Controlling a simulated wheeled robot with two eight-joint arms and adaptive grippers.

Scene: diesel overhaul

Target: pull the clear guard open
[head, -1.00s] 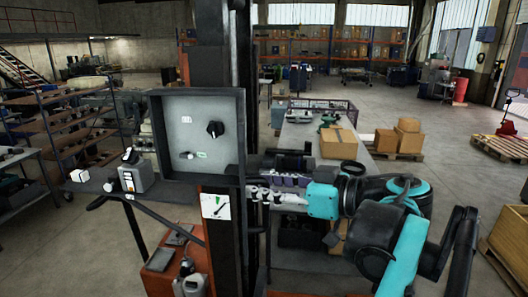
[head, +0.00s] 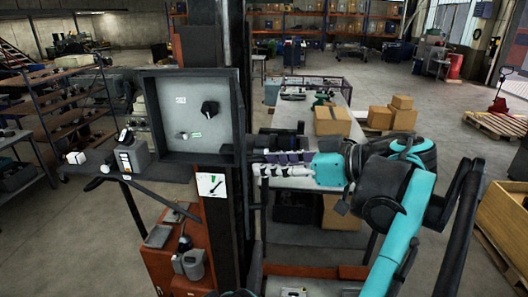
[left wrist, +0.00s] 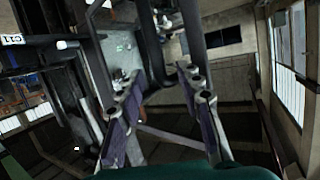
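A dark-framed box (head: 188,157) with a pale back panel (head: 170,112) stands left of a dark post in the head view. My left gripper (head: 260,165), with purple-padded fingers, points left just right of the box and post, apparently empty. In the left wrist view its fingers (left wrist: 163,82) are spread apart with nothing between them. The pale panel (left wrist: 122,46) shows beyond them there. My right gripper is not visible.
The dark post (head: 216,215) stands beside the box. A shelf with a grey device (head: 131,157) is at left. An orange cabinet (head: 160,262) is below. A long table with cardboard boxes (head: 332,121) lies behind my arm. Open floor lies further back.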

